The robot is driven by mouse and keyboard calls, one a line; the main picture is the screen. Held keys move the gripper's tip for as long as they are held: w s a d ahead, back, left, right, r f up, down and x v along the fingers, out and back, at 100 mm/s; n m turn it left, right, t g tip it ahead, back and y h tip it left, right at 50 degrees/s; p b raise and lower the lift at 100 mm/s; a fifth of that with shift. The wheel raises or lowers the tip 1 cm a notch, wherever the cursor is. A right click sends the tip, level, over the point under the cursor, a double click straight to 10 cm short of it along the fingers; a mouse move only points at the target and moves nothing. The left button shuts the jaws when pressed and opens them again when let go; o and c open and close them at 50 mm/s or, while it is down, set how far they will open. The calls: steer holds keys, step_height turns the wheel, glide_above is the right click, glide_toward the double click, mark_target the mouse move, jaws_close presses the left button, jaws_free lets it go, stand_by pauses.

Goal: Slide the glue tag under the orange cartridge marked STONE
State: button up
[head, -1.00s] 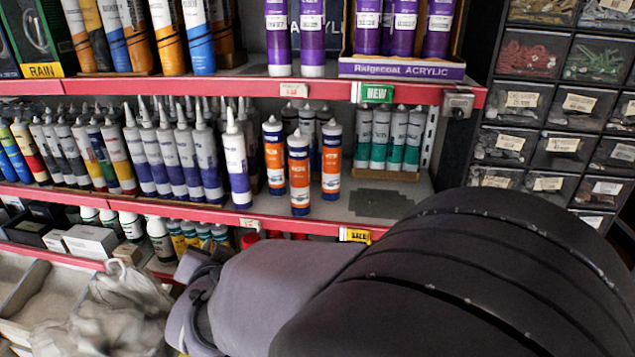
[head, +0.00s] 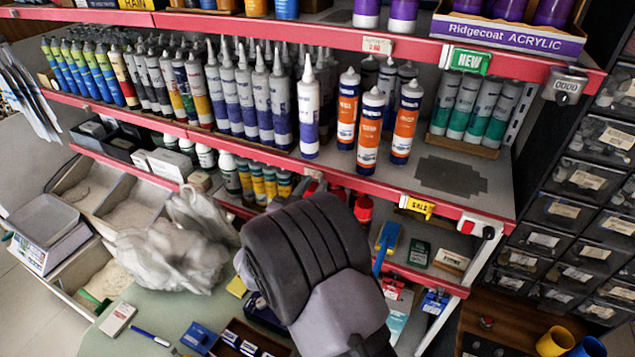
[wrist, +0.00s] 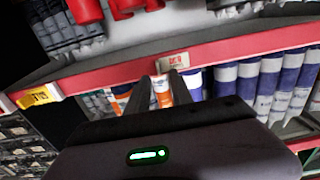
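Three orange-and-white cartridges with blue bases stand near the front of the middle shelf. The front one (head: 369,128) is between a left one (head: 347,110) and a right one (head: 406,122); I cannot read which is marked STONE. A white tag with red print (wrist: 174,62) sits on the red shelf rail in the wrist view, which looks upside down. My gripper (wrist: 164,76) is open, with its fingers apart close to that tag. Orange labels (wrist: 160,92) show between and beside the fingers.
A yellow tag (head: 417,206) is on the same rail to the right. A tall white-and-purple cartridge (head: 308,115) stands left of the orange ones. Teal cartridges (head: 480,110) stand behind right, beside a bare dark patch (head: 450,177). Red bottles (wrist: 84,10) are on the shelf below.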

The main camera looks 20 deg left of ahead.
steer(key=shift+w+d, duration=0.1)
steer(key=shift+w, duration=1.05)
steer(key=shift+c, duration=0.2)
jaws_close()
steer(key=shift+d, duration=0.1)
stand_by(0.3)
